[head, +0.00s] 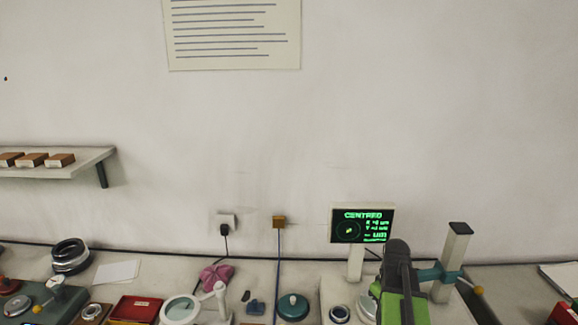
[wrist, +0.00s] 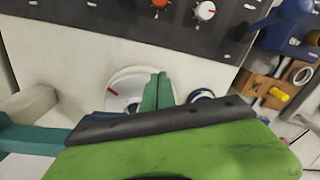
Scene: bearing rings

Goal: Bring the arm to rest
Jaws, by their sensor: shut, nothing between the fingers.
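My arm, green with a dark grey upper part, stands at the lower right in the head view, in front of the measuring instrument. My gripper (wrist: 160,78) shows in the wrist view as two teal fingers close together, with nothing between them. The fingers are in front of a pale round plate (wrist: 124,92) with a red mark. A dark-rimmed ring (wrist: 201,95) is just right of the fingers, partly hidden by my gripper's body. In the head view a ring (head: 339,314) is left of my arm. The fingertips cannot be made out there.
A lit display (head: 362,225) reading CENTRED and a post (head: 457,245) with a teal arm are close around my arm. A magnifier (head: 181,309), teal lidded pot (head: 292,306) and red tray (head: 137,310) are left. A knobbed panel (wrist: 120,20) lies beyond the fingers.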

